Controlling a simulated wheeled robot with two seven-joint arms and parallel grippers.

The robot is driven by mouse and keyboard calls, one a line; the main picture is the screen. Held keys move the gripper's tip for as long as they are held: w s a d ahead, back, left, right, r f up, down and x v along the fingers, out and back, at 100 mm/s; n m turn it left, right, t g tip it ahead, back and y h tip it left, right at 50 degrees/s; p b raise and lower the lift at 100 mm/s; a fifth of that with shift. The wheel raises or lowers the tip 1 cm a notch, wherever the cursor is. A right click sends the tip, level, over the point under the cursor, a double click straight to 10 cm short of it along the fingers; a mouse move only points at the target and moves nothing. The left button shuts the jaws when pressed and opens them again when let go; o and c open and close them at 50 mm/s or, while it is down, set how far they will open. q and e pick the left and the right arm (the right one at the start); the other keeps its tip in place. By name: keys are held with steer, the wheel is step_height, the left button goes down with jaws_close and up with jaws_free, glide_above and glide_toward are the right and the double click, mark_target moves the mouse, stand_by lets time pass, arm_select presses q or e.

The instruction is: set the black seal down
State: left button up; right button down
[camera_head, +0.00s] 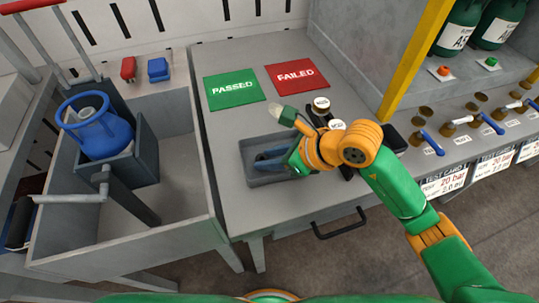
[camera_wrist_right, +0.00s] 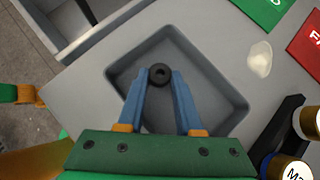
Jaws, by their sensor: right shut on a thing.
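The black seal (camera_wrist_right: 159,74) is a small black ring, pinched between the blue fingertips of my right gripper (camera_wrist_right: 160,82) in the right wrist view. In the head view my right gripper (camera_head: 262,162) reaches over the same tray (camera_head: 246,151), and the seal cannot be made out there. The tray floor around the fingers looks empty. I cannot tell whether the seal touches the floor. My left gripper is not in view.
A green PASSED mat (camera_head: 235,90) and a red FAILED mat (camera_head: 296,76) lie behind the tray. A pale blob (camera_wrist_right: 260,58) and round-lidded items (camera_head: 321,104) are near its right side. A blue cylinder (camera_head: 97,126) stands at left; valves (camera_head: 487,123) line the right.

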steer(key=shift+f, duration=0.2)
steer(key=c, duration=0.6)
jaws_free()
steer(key=shift+r, duration=0.1)
steer(key=shift+d+r, duration=0.1)
steer(key=shift+r, duration=0.2)
steer(key=v, duration=1.1)
steer(key=shift+s+d+r, duration=0.15)
steer(key=shift+d+r, duration=0.1)
